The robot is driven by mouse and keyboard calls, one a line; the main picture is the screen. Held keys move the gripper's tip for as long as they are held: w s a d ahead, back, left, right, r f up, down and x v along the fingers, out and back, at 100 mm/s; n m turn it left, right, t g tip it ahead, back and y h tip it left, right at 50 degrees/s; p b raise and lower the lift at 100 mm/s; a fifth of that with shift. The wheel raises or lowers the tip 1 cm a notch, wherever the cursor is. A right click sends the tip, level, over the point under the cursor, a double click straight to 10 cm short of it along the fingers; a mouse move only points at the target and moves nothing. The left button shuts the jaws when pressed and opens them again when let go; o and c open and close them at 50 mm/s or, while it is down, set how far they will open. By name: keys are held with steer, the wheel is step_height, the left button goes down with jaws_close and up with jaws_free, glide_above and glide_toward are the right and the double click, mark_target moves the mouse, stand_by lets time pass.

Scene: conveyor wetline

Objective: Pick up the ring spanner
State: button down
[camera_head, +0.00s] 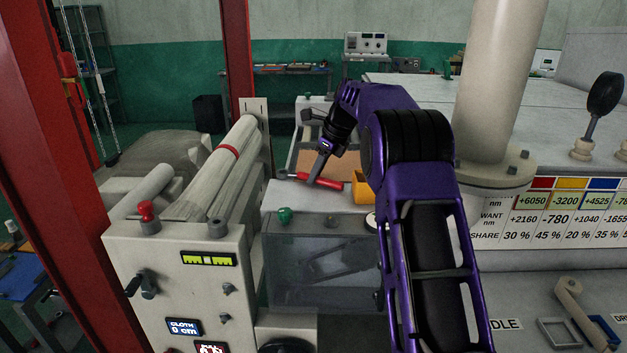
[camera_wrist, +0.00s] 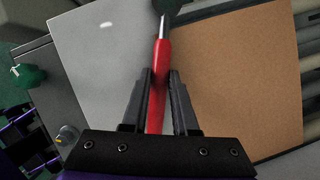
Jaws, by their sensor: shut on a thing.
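My gripper (camera_head: 317,176) is shut on the red handle of a tool (camera_head: 326,182), low over a pale grey top. In the wrist view my gripper (camera_wrist: 159,75) has one finger on each side of the red handle (camera_wrist: 162,52). A short metal neck leads from the handle to a dark rounded head, cut off by the upper picture edge. The head's shape is not clear, so I cannot tell from it alone whether this is the ring spanner. No other spanner shows clearly. I cannot tell whether the tool touches the top.
A yellow-orange box (camera_head: 361,188) stands just right of the tool. A brown board (camera_wrist: 240,75) lies beside it. A green knob (camera_head: 284,215) sits at the front left, above a clear-fronted tank (camera_head: 310,265). A roller machine (camera_head: 165,260) stands left, a thick pipe (camera_head: 505,90) right.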

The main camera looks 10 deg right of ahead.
steer(key=shift+f, duration=0.3)
